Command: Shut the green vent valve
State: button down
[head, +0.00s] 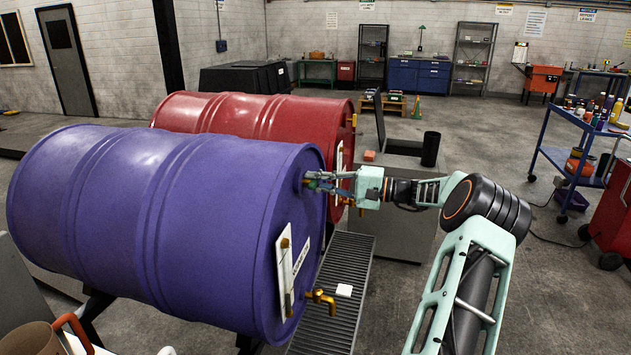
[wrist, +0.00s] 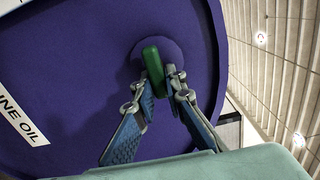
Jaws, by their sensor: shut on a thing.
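The green vent valve (wrist: 153,68) is on a round boss on the end face of the purple drum (head: 160,215), near the top of that face. In the wrist view its handle looks long and narrow, tilted slightly from upright. My gripper (head: 313,182) reaches the drum face from the right in the head view. In the wrist view its fingers (wrist: 161,88) are closed around the lower part of the green handle, one on each side. The fingers hide part of the handle, and in the head view they hide most of the valve.
A brass tap (head: 321,300) sticks out low on the purple drum's face, beside a white sight-gauge plate (head: 290,268). A red drum (head: 255,120) lies behind. A floor grating (head: 335,285) runs below the faces. A blue cart (head: 560,160) stands at right.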

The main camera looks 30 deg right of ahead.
jog(key=c, duration=2)
grip_release()
jog(key=shift+o, duration=0.2)
jog(key=v, duration=1.2)
